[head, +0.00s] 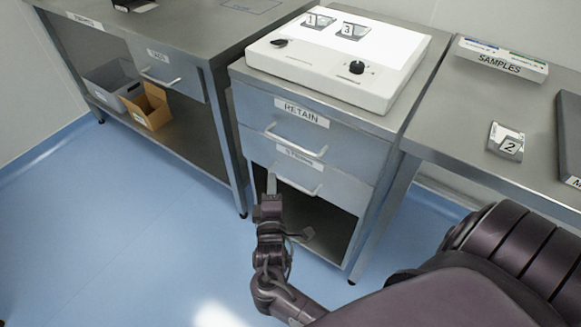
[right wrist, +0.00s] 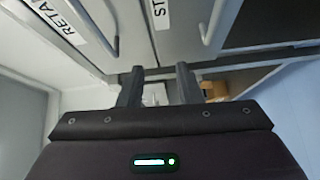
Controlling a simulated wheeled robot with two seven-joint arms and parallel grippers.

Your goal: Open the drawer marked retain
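The drawer marked RETAIN (head: 318,130) is the upper drawer of the middle metal cabinet and looks shut. Its bar handle (head: 296,141) runs along the front under the label. In the right wrist view the RETAIN label (right wrist: 63,17) is at upper left, with a handle (right wrist: 115,42) beside it. My right gripper (head: 272,182) is in front of the cabinet, near the left end of the lower drawer's handle. Its two fingers stand apart and empty in the right wrist view (right wrist: 158,72); contact with a handle cannot be made out. My left gripper is not in view.
Below RETAIN is a second drawer (head: 335,187) with its own handle (head: 298,187), above an open shelf. A white device (head: 338,60) stands on top. Benches flank the cabinet; the left one holds a drawer (head: 165,72) and bins. Blue floor (head: 130,200) is clear at left.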

